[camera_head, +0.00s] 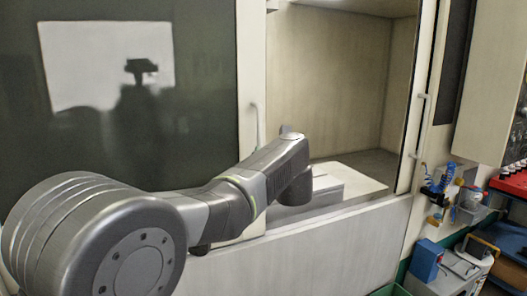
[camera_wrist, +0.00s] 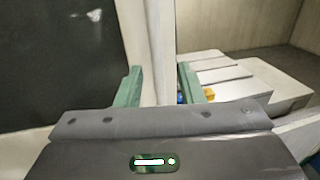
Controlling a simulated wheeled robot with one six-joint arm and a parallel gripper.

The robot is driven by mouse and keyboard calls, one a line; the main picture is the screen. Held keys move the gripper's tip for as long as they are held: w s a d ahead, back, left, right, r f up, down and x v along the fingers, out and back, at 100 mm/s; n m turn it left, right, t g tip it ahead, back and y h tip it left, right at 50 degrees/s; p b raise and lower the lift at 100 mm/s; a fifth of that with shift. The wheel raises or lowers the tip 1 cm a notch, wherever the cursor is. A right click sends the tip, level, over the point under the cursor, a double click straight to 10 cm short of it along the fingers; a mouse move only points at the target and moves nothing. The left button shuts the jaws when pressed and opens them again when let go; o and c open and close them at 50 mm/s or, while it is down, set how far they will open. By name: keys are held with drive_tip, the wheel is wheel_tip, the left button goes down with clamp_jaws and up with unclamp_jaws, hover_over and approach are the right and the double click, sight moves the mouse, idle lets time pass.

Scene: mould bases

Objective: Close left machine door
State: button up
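The left machine door (camera_head: 200,60) is a pale panel with a large dark window, at the left of the head view. Its upright handle (camera_head: 256,125) is near its right edge. The machine opening beside it is uncovered. In the wrist view the door's pale edge (camera_wrist: 150,45) rises between the two green fingers of my gripper (camera_wrist: 160,85). The fingers stand apart, one on each side of this pale upright strip. I cannot tell whether they touch it.
Inside the opening is a pale block (camera_head: 325,183), also in the wrist view (camera_wrist: 225,75). A second handle (camera_head: 420,125) is on the opening's right side. A cluttered cart (camera_head: 445,270) with a blue box stands at the lower right.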

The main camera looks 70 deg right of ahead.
sight(260, 144)
drive_tip(key=v, duration=0.5)
drive_tip(key=shift+s+a+b, duration=0.15)
drive_tip(key=shift+a+b, duration=0.1)
drive_tip(key=shift+b, duration=0.05)
drive_tip(key=p+x, duration=0.3)
drive_tip(key=x, duration=1)
drive_tip(key=shift+w+d, duration=0.3)
drive_tip(key=shift+w+f, duration=0.1)
drive_tip(key=shift+a, duration=0.15)
